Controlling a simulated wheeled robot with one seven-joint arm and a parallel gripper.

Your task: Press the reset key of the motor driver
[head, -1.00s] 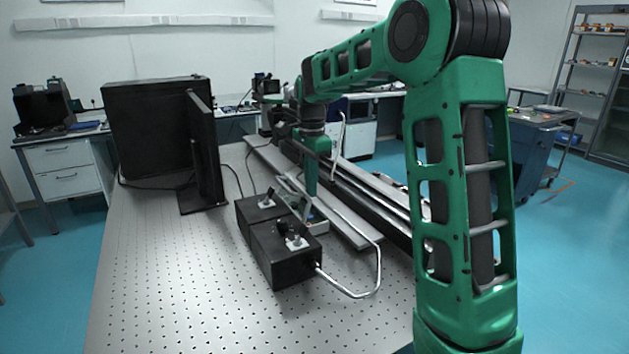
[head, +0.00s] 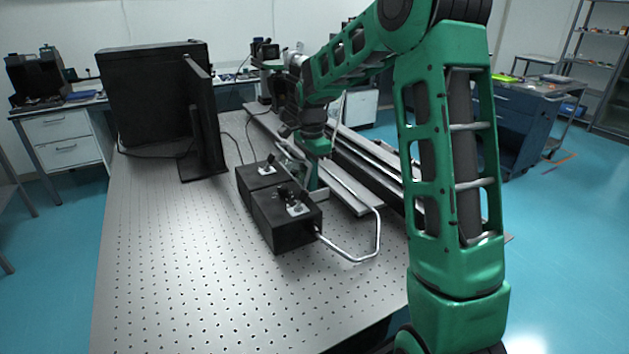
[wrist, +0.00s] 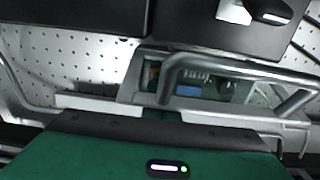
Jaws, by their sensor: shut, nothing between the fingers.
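The motor driver appears to be the open grey-framed unit with a circuit board and a blue part (wrist: 188,91) in the middle of the wrist view. A bent metal bar crosses over it. In the head view it is mostly hidden behind the black boxes and my gripper. The reset key cannot be made out. My gripper (head: 313,178) points down just behind the black boxes, at the unit. Its green body fills the bottom of the wrist view. It is shut and empty. Its fingertips are hidden, so I cannot tell whether they touch anything.
Two black boxes (head: 282,232) with switches on top stand in front of my gripper. A bent metal tube (head: 350,260) runs beside them. Long metal rails (head: 365,160) lie behind. The perforated table's (head: 180,270) front is clear.

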